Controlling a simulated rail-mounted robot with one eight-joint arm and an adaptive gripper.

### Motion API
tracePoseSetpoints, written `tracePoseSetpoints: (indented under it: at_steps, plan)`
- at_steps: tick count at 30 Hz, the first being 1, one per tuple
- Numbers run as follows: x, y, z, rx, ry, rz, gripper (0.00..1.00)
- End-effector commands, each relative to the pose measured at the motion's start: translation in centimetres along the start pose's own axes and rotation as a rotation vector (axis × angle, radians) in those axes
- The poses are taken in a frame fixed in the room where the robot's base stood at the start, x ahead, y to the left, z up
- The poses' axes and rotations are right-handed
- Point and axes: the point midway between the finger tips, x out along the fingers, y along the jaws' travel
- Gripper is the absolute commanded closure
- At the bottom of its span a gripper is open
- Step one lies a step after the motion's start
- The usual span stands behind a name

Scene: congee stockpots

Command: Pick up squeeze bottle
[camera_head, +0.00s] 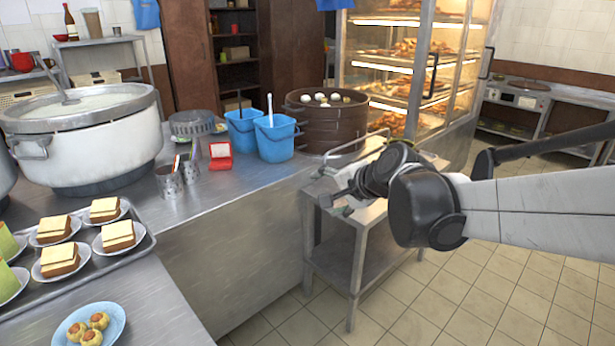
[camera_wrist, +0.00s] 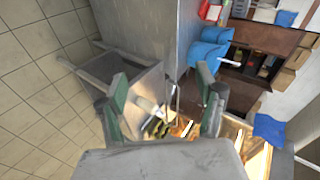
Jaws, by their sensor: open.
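My gripper (camera_head: 338,200) is open above the small metal cart beside the counter in the head view. In the wrist view its two green-padded fingers (camera_wrist: 160,85) stand wide apart with nothing held between them. A small pale object (camera_wrist: 148,106), possibly the squeeze bottle, shows on the cart top between the fingers, below them. Yellow-and-black items (camera_wrist: 158,128) are close beside it. My arm and gripper hide much of the cart top in the head view, so I cannot make out the bottle there.
The metal cart (camera_head: 357,250) stands against the steel counter (camera_head: 255,215). Blue buckets (camera_head: 276,137) and a dark steamer (camera_head: 325,122) stand on the counter. A lit glass food cabinet (camera_head: 405,70) rises behind the cart. Tiled floor (camera_head: 480,290) is clear at the right.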

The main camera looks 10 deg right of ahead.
Motion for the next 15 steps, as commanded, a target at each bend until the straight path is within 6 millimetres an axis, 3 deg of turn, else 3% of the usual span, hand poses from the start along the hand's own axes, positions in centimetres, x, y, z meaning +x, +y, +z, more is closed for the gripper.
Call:
tracePoseSetpoints:
  at_steps: [1, 8, 15]
  plan:
    - [1.6, 0.0, -1.3, 0.075, 0.005, -0.027, 0.33]
    - [7.5, -0.2, -7.1, 0.436, 0.009, -0.163, 0.33]
    - [13.2, 1.8, -13.6, 0.810, -0.007, -0.311, 0.33]
